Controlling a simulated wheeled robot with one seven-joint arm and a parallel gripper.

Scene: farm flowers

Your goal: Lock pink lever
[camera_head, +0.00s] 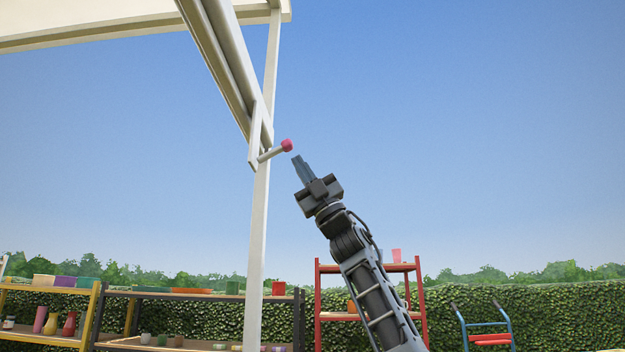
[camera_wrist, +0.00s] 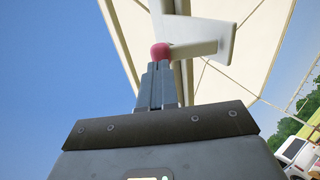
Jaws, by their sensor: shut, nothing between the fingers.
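The pink lever is a short light-coloured rod with a pink knob (camera_head: 286,145) at its end. It sticks out to the right from a bracket on the white canopy post (camera_head: 260,210) in the head view. My gripper (camera_head: 297,158) is shut and empty, its fingertips just below and right of the knob. In the wrist view the pink knob (camera_wrist: 160,51) shows right above the tips of my closed gripper (camera_wrist: 158,64). I cannot tell whether the tips touch the knob. The lever's rod (camera_wrist: 193,49) runs right from the knob to a white plate (camera_wrist: 212,38).
A slanted canopy beam (camera_head: 228,60) meets the post near the lever, and a cream awning (camera_head: 90,22) spans the upper left. Shelves with pots and a red rack (camera_head: 318,310) stand below, before a hedge. The air right of my arm is clear.

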